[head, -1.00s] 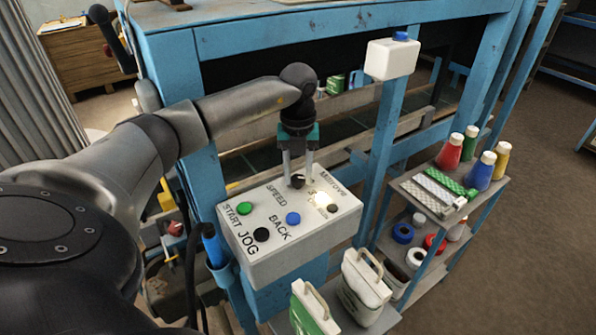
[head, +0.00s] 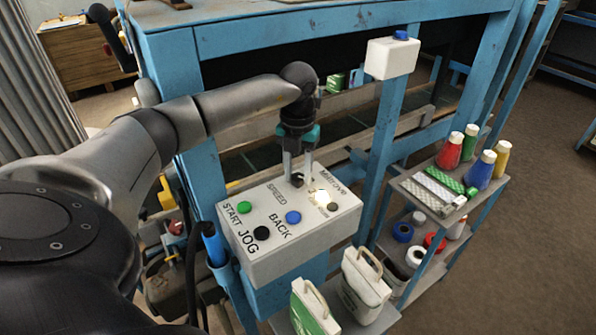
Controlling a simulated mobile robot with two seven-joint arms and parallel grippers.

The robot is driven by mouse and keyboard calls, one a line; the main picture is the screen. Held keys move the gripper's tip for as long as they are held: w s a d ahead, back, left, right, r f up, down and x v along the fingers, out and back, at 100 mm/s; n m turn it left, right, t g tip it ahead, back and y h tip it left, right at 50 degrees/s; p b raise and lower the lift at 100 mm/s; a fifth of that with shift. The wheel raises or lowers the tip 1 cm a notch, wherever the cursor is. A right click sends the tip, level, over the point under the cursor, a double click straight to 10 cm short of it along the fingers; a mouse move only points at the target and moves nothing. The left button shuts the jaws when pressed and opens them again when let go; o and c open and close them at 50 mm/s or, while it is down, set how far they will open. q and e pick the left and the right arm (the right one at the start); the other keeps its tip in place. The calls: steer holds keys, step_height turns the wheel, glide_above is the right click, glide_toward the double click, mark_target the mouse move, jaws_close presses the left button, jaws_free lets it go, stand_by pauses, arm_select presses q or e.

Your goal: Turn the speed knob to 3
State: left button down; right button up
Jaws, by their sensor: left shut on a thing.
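The speed knob (head: 297,180) is a small dark knob on the top face of a light grey control box (head: 262,262), beside the word SPEED. My left gripper (head: 297,177) comes down on it from above, its two pale fingers shut around the knob. The fingers partly cover the knob, and I cannot read its pointer or the scale numbers. My right gripper is not in view.
A blue steel frame (head: 370,170) stands behind the box, with a white box with a blue button (head: 391,58) on its post. A cart (head: 420,208) with bottles and tape rolls is at the right. Open floor lies further right.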

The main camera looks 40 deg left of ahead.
mark_target(298, 177)
arm_select(q)
steer(key=shift+r, duration=0.1)
steer(key=shift+c, duration=2.2)
jaws_free()
step_height(298, 177, up, 12)
